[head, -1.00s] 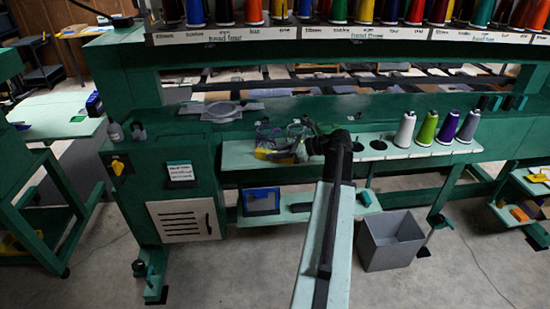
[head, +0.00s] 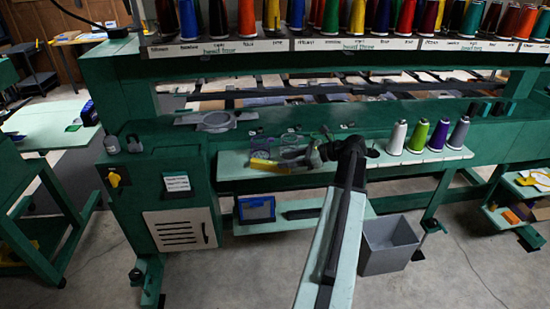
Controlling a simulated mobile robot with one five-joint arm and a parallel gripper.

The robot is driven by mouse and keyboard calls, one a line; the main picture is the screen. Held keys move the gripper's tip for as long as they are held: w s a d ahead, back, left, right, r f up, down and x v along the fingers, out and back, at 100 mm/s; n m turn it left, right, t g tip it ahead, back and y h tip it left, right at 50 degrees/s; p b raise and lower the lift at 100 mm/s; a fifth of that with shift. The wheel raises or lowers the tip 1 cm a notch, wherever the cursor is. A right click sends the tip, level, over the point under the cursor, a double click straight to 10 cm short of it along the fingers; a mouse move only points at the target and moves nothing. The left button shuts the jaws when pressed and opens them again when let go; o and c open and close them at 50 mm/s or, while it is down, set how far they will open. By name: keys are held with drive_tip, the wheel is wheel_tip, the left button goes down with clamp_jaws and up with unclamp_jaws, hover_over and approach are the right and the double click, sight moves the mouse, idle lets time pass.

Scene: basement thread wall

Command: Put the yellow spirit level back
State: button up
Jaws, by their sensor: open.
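A small yellow piece (head: 263,164), which looks like the yellow spirit level, shows at the left part of the pale green shelf (head: 235,164). It is partly hidden, and its full shape cannot be made out. My gripper (head: 291,157) is just to its right, over the shelf, reaching leftward from the end of my arm. It is open. Whether the yellow piece touches the jaws or lies between them is not clear from here.
Thread cones (head: 420,136) stand on the shelf's right half. A grey bin (head: 388,246) stands on the floor below. A blue-framed box (head: 257,209) sits on the lower shelf. A grey hoop bracket (head: 215,121) lies on the green beam above.

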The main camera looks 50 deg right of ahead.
drive_tip(key=p+v, duration=0.1)
drive_tip(key=v, duration=0.4)
idle(0.3)
drive_tip(key=w+a+n+g+y, duration=0.3)
drive_tip(key=w+a, duration=1)
drive_tip(key=a, duration=0.2)
drive_tip(key=w+a+f+n+g+y, duration=0.1)
drive_tip(key=w+a+f+n+g, duration=0.15)
drive_tip(key=a, duration=0.75)
drive_tip(key=w+a+f+n+g, duration=0.15)
drive_tip(key=w+a, duration=0.25)
drive_tip(key=a, duration=0.7)
drive_tip(key=s+a+f+n+g+h, duration=0.2)
drive_tip(key=a+f+n, duration=0.15)
drive_tip(key=a, duration=0.35)
drive_tip(key=s+a+f+n+g+h, duration=0.1)
drive_tip(key=s+a+f+n+g, duration=0.1)
drive_tip(key=a+n, duration=0.45)
drive_tip(key=s+a+f+n+g+h, duration=0.1)
drive_tip(key=a+f+n+h, duration=0.15)
drive_tip(key=a, duration=0.65)
drive_tip(key=s+d+f+n+h, duration=0.2)
drive_tip(key=d+n+h, duration=0.3)
drive_tip(key=n, duration=0.6)
drive_tip(key=shift+s+d+f, duration=0.3)
drive_tip(key=shift+d, duration=0.75)
